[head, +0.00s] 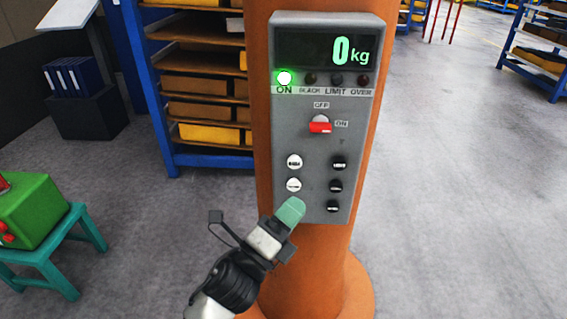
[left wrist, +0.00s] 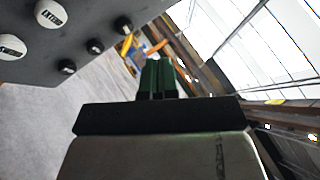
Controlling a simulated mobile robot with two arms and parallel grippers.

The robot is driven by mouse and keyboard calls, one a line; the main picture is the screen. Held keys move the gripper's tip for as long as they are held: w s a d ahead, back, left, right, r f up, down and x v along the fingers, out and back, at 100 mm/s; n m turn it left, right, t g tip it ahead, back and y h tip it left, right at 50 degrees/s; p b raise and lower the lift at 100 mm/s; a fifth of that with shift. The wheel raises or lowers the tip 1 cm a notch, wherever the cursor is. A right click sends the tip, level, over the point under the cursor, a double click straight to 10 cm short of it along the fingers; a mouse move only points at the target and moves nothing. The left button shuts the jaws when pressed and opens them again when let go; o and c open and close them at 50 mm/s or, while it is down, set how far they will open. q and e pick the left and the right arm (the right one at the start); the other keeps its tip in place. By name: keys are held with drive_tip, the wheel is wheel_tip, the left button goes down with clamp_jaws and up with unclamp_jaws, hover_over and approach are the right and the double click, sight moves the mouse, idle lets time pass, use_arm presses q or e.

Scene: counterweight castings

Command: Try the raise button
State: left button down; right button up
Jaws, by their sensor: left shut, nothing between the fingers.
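The grey control panel (head: 318,140) is fixed to an orange column. It has two white buttons in view at its lower left, an upper one (head: 294,161) and a lower one (head: 294,185), and three black buttons (head: 336,186) at its lower right. Their labels are too small to read, so I cannot tell which is the raise button. My left gripper (head: 291,210) is shut and empty, its green fingertips just below the lower white button; they may hide part of the panel. Contact is not clear. The fingers also show in the left wrist view (left wrist: 157,78). My right gripper is out of view.
The display (head: 345,50) reads 0 kg and the green ON lamp (head: 284,78) is lit. The red switch (head: 320,125) sits by ON. A teal stool (head: 60,245) bears a green box (head: 35,205) at left. Blue shelving (head: 165,110) stands behind; floor at right is clear.

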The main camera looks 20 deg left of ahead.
sight(295, 161)
use_arm(q)
drive_tip(key=w, duration=0.3)
drive_tip(key=w+a, duration=0.1)
drive_tip(key=w, duration=0.1)
drive_tip(key=w+a, duration=0.1)
drive_tip(key=w, duration=0.2)
drive_tip(key=shift+w+a, duration=0.25)
drive_tip(key=shift+w, duration=0.05)
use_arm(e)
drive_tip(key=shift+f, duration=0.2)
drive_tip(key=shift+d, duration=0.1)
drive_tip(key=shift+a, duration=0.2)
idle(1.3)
use_arm(q)
drive_tip(key=shift+b, duration=0.3)
drive_tip(key=shift+w+a, duration=0.1)
drive_tip(key=shift+w, duration=0.3)
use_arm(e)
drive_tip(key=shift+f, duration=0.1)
